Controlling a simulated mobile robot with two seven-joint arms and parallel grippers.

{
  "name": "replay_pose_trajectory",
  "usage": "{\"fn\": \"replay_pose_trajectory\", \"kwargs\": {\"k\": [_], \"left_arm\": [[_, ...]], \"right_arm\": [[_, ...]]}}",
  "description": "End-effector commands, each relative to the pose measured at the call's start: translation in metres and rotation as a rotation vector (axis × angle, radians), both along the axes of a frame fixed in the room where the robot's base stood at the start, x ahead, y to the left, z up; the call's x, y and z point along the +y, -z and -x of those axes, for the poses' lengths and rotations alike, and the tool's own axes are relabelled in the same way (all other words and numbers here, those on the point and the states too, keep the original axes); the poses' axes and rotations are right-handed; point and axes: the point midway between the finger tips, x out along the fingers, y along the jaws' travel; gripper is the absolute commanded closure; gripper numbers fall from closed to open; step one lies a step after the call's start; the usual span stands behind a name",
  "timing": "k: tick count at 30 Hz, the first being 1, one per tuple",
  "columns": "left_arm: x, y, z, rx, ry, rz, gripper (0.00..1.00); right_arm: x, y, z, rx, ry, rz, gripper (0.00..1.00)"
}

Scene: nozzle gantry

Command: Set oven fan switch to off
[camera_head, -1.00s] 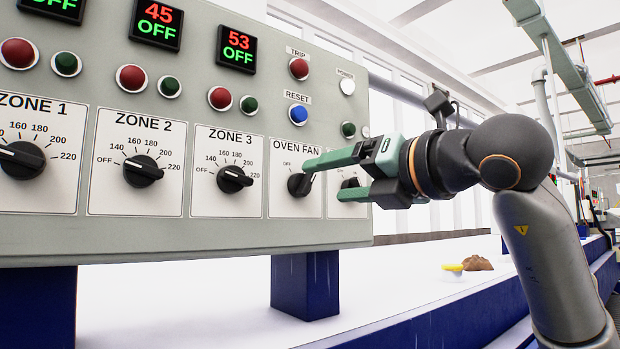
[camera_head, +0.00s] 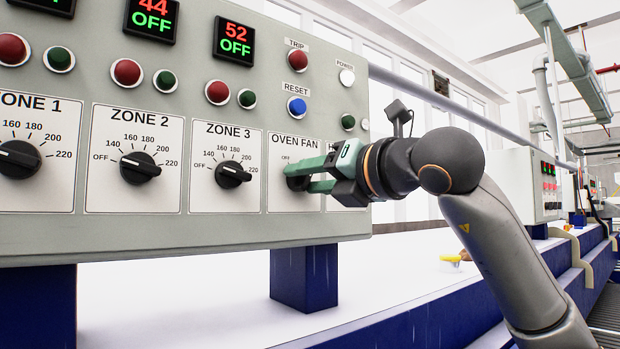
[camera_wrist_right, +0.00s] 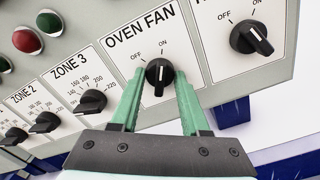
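The oven fan switch is a black rotary knob (camera_wrist_right: 159,76) on a white plate (camera_wrist_right: 125,52) marked OFF and ON. In the right wrist view its white pointer line runs up toward ON. My right gripper (camera_head: 298,177) is at this knob, its green fingers on either side of it. The right wrist view shows the fingertips (camera_wrist_right: 160,73) with a narrow gap on both sides of the knob, so it is open around it. In the head view the fingers hide most of the knob. My left gripper is not in view.
The ZONE 3 knob (camera_head: 233,175) stands just left on the panel. Another OFF/ON knob (camera_wrist_right: 250,38) is just right. Red TRIP (camera_head: 298,61) and blue RESET (camera_head: 297,106) buttons sit above. A white surface (camera_head: 210,300) lies below the panel.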

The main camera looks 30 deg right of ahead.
Motion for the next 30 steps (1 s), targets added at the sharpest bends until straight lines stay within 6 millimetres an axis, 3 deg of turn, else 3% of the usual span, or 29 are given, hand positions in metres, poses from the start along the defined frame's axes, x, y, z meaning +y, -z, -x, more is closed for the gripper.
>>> {"fn": "replay_pose_trajectory", "kwargs": {"k": [1,11,23,30], "left_arm": [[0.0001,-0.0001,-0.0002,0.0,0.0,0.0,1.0],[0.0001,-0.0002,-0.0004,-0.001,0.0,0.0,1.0],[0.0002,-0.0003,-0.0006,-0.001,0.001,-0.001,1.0],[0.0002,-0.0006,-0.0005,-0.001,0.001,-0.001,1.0]], "right_arm": [[-0.0002,0.0,0.0002,0.0,0.001,0.0,0.62],[-0.0005,0.0,0.0003,0.0,0.001,0.0,0.99],[-0.0005,0.0002,0.0002,-0.002,0.002,0.038,1.0],[-0.0005,0.0002,0.0002,-0.012,0.001,0.176,1.0]]}}
